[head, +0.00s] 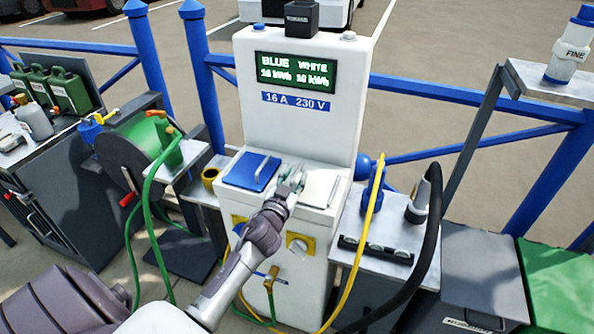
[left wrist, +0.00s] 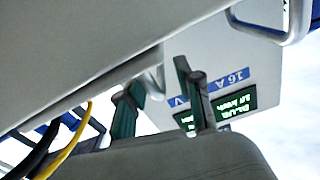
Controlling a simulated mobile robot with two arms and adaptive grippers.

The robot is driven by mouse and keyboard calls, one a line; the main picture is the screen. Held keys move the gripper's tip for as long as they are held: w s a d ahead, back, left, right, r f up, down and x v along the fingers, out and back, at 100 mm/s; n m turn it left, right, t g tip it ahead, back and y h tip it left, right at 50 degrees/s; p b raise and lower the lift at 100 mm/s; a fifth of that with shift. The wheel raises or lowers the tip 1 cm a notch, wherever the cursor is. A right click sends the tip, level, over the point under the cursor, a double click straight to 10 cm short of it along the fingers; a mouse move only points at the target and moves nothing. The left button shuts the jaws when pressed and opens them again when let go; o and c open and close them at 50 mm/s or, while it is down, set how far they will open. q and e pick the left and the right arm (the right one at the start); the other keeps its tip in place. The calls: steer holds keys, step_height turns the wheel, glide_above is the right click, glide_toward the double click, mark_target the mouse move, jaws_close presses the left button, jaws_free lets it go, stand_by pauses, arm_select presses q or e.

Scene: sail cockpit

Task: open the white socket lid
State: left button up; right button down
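The white socket lid (head: 322,188) lies flat on the right of the white pedestal's ledge, beside the blue lid (head: 245,172). My left gripper (head: 292,178) is at the left edge of the white lid, just above the ledge, and hides part of it. In the left wrist view, its two dark green fingers (left wrist: 160,100) are spread apart. A pale bar handle (left wrist: 150,68) shows between or just behind them; I cannot tell whether they touch it. My right gripper is not in view.
The white pedestal (head: 300,110) rises behind the lids with a lit display (head: 295,72). A yellow hose (head: 366,240) and a black cable (head: 428,245) hang at its right. A green hose reel (head: 140,150) stands at the left. A blue railing (head: 440,92) runs behind.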

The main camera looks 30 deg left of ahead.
arm_select(q)
steer(key=shift+x, duration=1.15)
jaws_close()
